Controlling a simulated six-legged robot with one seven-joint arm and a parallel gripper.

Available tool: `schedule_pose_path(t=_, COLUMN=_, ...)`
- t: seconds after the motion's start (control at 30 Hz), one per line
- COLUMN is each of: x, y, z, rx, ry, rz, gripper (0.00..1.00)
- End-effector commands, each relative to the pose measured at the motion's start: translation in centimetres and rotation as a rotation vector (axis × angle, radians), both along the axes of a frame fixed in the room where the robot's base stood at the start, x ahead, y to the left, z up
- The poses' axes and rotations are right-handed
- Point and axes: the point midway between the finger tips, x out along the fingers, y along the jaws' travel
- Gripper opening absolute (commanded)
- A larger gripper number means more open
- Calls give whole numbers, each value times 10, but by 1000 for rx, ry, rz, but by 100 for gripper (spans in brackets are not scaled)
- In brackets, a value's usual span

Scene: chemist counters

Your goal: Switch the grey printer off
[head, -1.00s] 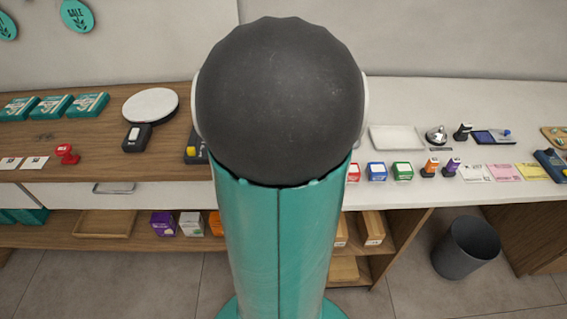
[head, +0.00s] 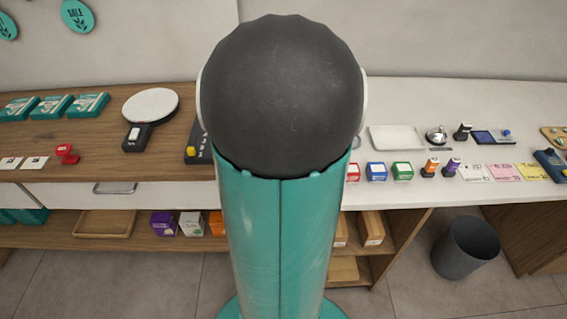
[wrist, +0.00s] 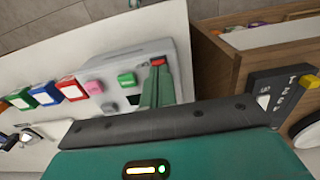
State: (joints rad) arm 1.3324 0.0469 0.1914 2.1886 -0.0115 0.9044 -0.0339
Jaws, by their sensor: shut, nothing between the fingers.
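The grey printer (wrist: 136,62) stands on the white counter in the upper middle of the wrist view. Its top carries a pink button (wrist: 94,87), a green button (wrist: 126,79) and a small dark panel (wrist: 133,99). A red part (wrist: 157,62) shows right at the tips of my gripper (wrist: 158,72). My gripper's teal fingers are shut and empty, pointing over the printer's right side. I cannot tell whether they touch the red part, which they partly hide. In the head view my own arm hides the printer and the gripper.
Red, blue and green boxes stand left of the printer in the wrist view; the blue box (head: 376,171) shows in the head view. A wooden box wall (wrist: 213,60) and a dark labelled device (wrist: 284,92) lie close on the right. A bin (head: 467,247) stands on the floor.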

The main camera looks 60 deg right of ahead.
Motion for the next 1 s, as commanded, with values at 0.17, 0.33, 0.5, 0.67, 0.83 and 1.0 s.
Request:
schedule_pose_path(t=0.17, x=0, y=0, z=7, rx=2, ry=1, rz=1, gripper=0)
schedule_pose_path(t=0.33, x=0, y=0, z=20, rx=1, ry=0, rz=1, gripper=0)
schedule_pose_path(t=0.5, x=0, y=0, z=32, rx=1, ry=0, rz=1, gripper=0)
schedule_pose_path(t=0.67, x=0, y=0, z=44, rx=1, ry=0, rz=1, gripper=0)
schedule_pose_path(t=0.83, x=0, y=0, z=56, rx=1, ry=0, rz=1, gripper=0)
schedule_pose_path(t=1.0, x=0, y=0, z=67, rx=2, ry=1, rz=0, gripper=0)
